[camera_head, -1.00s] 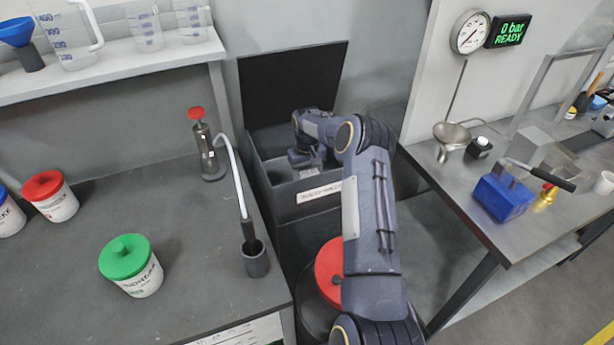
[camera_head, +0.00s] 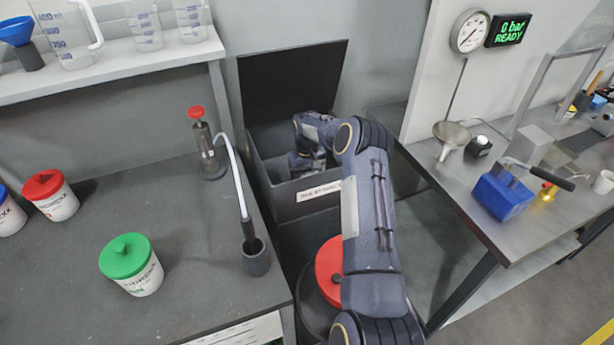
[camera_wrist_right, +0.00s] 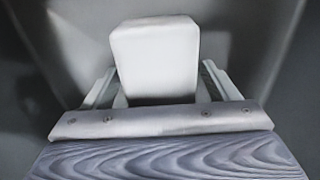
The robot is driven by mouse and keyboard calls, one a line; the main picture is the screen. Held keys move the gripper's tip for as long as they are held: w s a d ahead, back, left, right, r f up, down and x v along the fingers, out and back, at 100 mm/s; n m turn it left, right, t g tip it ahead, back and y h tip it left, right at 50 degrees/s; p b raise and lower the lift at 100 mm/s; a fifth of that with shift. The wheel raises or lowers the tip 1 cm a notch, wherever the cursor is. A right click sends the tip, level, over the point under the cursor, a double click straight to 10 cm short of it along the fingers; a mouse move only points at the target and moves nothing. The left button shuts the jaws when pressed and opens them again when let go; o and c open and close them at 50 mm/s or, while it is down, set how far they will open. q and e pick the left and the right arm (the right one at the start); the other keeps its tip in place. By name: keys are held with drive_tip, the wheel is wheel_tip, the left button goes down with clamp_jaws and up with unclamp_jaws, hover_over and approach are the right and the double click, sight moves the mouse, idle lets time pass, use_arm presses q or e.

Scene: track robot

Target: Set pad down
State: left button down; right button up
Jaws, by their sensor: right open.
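A white, round-edged block, which looks like the pad (camera_wrist_right: 155,50), shows in the right wrist view, between the two fingers of my right gripper (camera_wrist_right: 159,68). The fingers stand apart on either side, with dark gaps beside the block, so the gripper is open around it. I cannot tell whether the block rests on the floor below. In the head view my right arm reaches into a dark grey bin (camera_head: 308,207) with its lid (camera_head: 290,80) raised. The gripper is mostly hidden there by the arm and the bin, and the pad does not show. My left gripper is out of view.
The bin's walls surround my right gripper closely. A bench at left holds a green-lidded tub (camera_head: 130,265), a red-topped metal cylinder (camera_head: 207,150) and a dark cup (camera_head: 256,260). A red-lidded drum (camera_head: 330,268) stands before the bin. A right-hand table holds a blue block (camera_head: 503,195).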

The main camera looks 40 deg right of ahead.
wheel_tip(320, 180, up, 12)
drive_tip(key=b, duration=0.1)
drive_tip(key=s+a+r+n+t+y, duration=0.1)
drive_tip(key=s+a+r+n+t, duration=0.15)
drive_tip(key=s+a+r, duration=1.1)
drive_tip(key=s+a+f+t+y, duration=0.1)
drive_tip(key=s+a, duration=0.6)
drive_tip(key=s, duration=0.3)
drive_tip(key=s+a+f+t+y, duration=0.1)
drive_tip(key=s+a+t, duration=0.1)
drive_tip(key=s+a, duration=0.6)
drive_tip(key=shift+s+a+m+y, duration=0.25)
drive_tip(key=shift+s+m+y, duration=0.15)
drive_tip(key=shift+s, duration=0.65)
